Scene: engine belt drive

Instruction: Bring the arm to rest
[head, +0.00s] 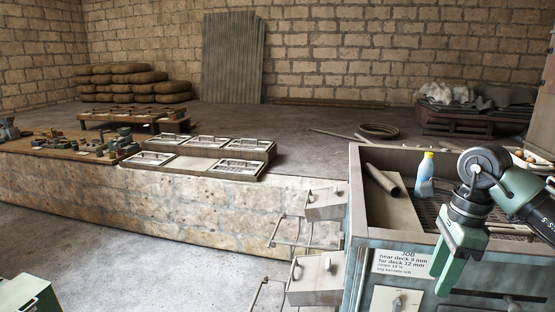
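My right arm comes in from the right edge in the head view. Its green gripper (446,277) hangs fingers-down in front of the grey-blue cabinet, near the white job label (400,262). The fingers overlap from this side, so I cannot tell whether they are open or shut. I see no object held in it. My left gripper is not in view.
The cabinet's open top tray (398,158) holds a brown tube (382,179) and a blue bottle with a yellow cap (425,172). Pull-out boxes (322,202) stick out on its left. A long stone bench (215,205) carries framed panels (235,167). The floor at the lower left is mostly clear.

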